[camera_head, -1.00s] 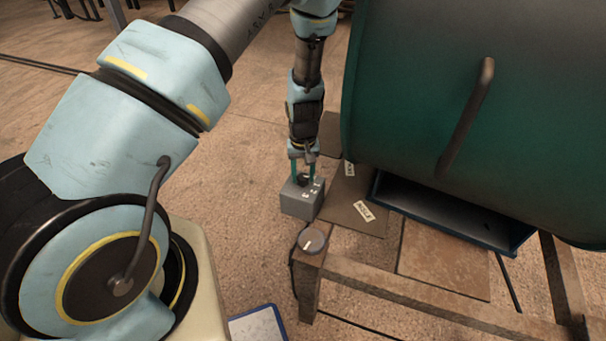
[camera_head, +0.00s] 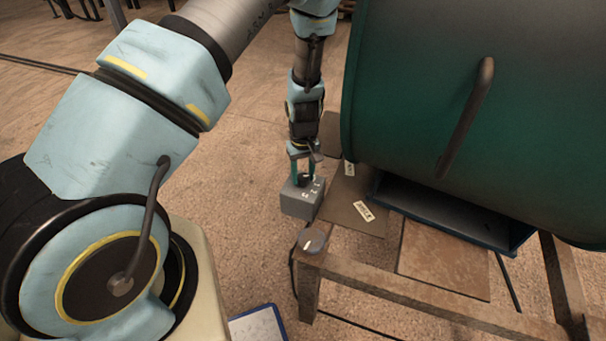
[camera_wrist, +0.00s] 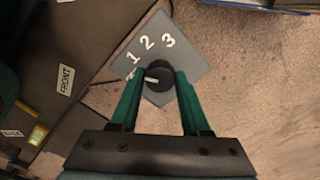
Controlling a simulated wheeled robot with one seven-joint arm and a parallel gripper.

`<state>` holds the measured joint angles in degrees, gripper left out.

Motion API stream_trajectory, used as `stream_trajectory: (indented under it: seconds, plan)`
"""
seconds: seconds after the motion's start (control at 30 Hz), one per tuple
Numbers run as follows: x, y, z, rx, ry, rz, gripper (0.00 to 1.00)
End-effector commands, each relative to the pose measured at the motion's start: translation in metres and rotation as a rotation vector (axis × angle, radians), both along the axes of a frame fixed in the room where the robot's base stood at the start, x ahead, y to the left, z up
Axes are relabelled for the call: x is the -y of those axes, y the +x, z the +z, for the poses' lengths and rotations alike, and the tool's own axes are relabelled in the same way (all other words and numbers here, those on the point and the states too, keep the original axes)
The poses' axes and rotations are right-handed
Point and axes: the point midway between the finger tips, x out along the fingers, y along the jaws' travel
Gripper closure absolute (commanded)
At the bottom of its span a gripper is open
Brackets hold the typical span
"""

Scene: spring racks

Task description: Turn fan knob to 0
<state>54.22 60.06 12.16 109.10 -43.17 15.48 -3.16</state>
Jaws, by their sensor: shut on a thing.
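The fan knob (camera_wrist: 158,79) is a round black dial on top of a grey box (camera_head: 297,203). In the wrist view its white pointer mark points left, toward a white mark at the panel's left edge that is partly hidden by a finger. The white numbers 1, 2 and 3 show clearly on the panel (camera_wrist: 185,62). My gripper (camera_wrist: 160,84) has its two green fingers on either side of the knob and is shut on it. In the head view my gripper (camera_head: 303,176) points down at the box top, and the knob is mostly hidden.
A big green drum (camera_head: 410,110) with a handle stands close at the right. Below it is a rusty frame (camera_head: 400,290) with a grey round dial (camera_head: 313,241) on its corner. Flat labelled plates (camera_head: 345,210) lie beside the box. Floor to the left is open.

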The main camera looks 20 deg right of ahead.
Motion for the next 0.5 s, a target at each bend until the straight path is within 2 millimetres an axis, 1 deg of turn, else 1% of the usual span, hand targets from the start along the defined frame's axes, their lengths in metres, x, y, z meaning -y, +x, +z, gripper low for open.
stream_trajectory:
  seconds: [0.3,0.5]
  plan:
    - [0.0002,0.0004,0.0006,0.001,0.000,0.253,1.00]
    - [0.0002,0.0004,0.0006,0.001,-0.001,0.378,1.00]
